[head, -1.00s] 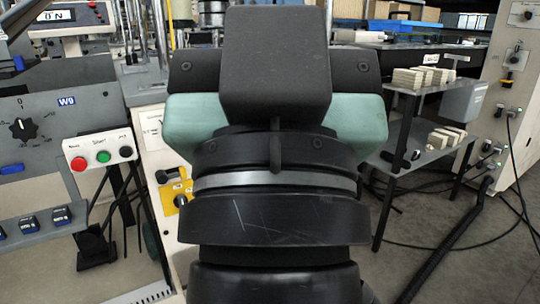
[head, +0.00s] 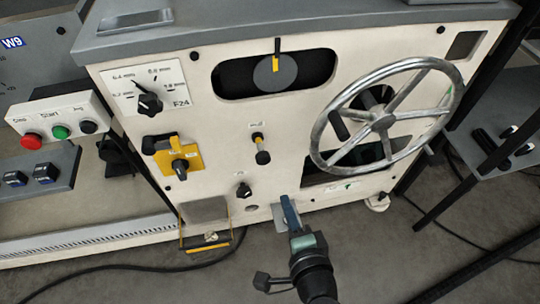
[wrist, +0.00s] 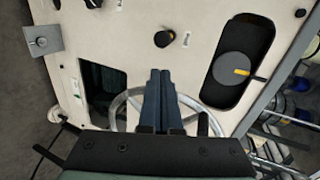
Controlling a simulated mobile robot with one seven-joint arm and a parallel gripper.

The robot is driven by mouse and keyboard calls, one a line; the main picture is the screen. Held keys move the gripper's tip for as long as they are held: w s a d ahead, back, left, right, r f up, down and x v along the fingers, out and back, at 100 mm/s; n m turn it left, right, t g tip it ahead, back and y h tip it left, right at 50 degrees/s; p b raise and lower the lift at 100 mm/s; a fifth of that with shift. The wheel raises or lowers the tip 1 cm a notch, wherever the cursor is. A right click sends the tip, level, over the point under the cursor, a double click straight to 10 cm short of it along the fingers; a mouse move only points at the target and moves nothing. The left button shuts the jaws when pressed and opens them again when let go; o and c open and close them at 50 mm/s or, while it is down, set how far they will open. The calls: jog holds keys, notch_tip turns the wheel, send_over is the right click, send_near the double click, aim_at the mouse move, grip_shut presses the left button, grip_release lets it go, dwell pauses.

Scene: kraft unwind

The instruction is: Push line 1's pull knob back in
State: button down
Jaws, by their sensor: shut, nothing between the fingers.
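A black pull knob (head: 262,157) sticks out from the middle of the cream machine panel (head: 215,130), below a small label. A brass-coloured band shows at its base. It appears pulled out from the panel. In the wrist view the knob (wrist: 163,38) lies beyond my fingertips, with its label to the right. My gripper (head: 286,200) is low in front of the panel, below and right of the knob. In the wrist view its blue fingers (wrist: 160,73) are together and empty, apart from the knob. I cannot read a line number on the panel.
A spoked metal handwheel (head: 385,122) stands out right of the knob. A smaller black knob (head: 243,190) sits below left. A yellow switch plate (head: 180,158) and a black dial (head: 149,103) are at left. A slot with a yellow-marked disc (head: 275,72) is above. A cable crosses the floor.

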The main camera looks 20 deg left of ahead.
jog(key=s+f, duration=0.1)
jog(key=b, duration=0.3)
send_near(264, 157)
jog(key=w+a+f, duration=0.1)
jog(key=w+f, duration=0.1)
jog(key=w+a+f, duration=0.1)
jog(key=w, duration=0.1)
jog(key=shift+w+a+f, duration=0.1)
jog(key=shift+a+f, duration=0.25)
jog(key=shift+f, duration=0.05)
jog(key=shift+w+a+m, duration=0.3)
jog(key=shift+w, duration=0.1)
jog(key=w+a, duration=0.1)
jog(key=w, duration=0.2)
jog(key=shift+a, duration=0.4)
jog(key=shift+a+r, duration=0.1)
jog(key=shift+r, duration=0.15)
